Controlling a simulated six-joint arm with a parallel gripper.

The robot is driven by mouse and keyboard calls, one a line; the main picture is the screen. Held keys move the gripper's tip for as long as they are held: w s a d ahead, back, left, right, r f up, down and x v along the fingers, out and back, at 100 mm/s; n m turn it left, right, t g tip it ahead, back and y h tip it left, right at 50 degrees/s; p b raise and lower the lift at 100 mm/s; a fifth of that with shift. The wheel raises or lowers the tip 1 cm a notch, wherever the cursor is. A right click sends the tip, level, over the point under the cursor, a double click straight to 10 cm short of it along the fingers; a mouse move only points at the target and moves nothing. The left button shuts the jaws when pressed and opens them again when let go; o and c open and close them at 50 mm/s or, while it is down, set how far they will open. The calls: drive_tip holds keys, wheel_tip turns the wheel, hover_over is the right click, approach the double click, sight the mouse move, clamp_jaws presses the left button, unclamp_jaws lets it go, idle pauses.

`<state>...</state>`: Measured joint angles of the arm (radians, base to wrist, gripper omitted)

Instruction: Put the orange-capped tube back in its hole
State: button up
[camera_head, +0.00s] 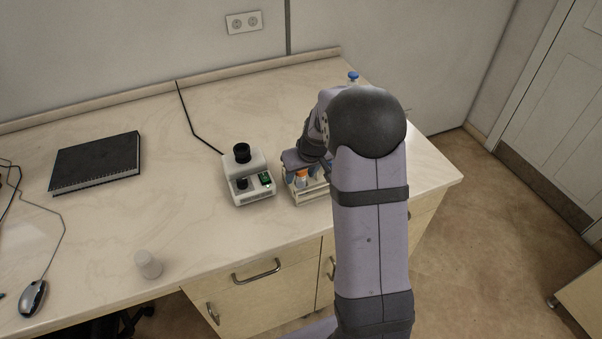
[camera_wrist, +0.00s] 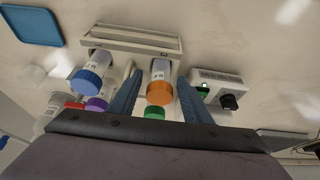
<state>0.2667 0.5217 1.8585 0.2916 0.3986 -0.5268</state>
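The orange-capped tube (camera_wrist: 160,88) shows in the wrist view between the two fingers of my gripper (camera_wrist: 159,76). A gap shows on each side of it, so the fingers look open around it and not touching. In the head view the orange cap (camera_head: 302,176) is at the pale rack (camera_head: 307,196), under my gripper (camera_head: 302,163). The rack's bar (camera_wrist: 140,38) lies beyond the tube in the wrist view. I cannot tell whether the tube sits fully in a hole. My arm hides much of the rack in the head view.
Blue-capped (camera_wrist: 88,78), purple-capped (camera_wrist: 97,103) and green-capped (camera_wrist: 154,112) tubes stand close to the fingers. A mixer with a black top (camera_head: 242,153) is just left of the rack. A notebook (camera_head: 97,162), white cup (camera_head: 148,264) and mouse (camera_head: 33,298) lie further left. The bench between is clear.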

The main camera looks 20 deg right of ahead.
drive_tip(key=shift+r, duration=0.25)
drive_tip(key=b+v, duration=0.2)
drive_tip(key=v, duration=1)
drive_tip(key=s+a+f+g, duration=0.1)
drive_tip(key=s+a+f, duration=0.2)
drive_tip(key=s, duration=0.4)
drive_tip(key=s+a+f+g, duration=0.2)
drive_tip(key=s+a+f, duration=0.2)
drive_tip(key=s, duration=0.4)
drive_tip(key=s+a+f+g, duration=0.1)
drive_tip(key=s+a+f, duration=0.2)
drive_tip(key=s, duration=0.4)
drive_tip(key=shift+s+a+f+g, duration=0.3)
drive_tip(key=shift+s+a+f, duration=0.1)
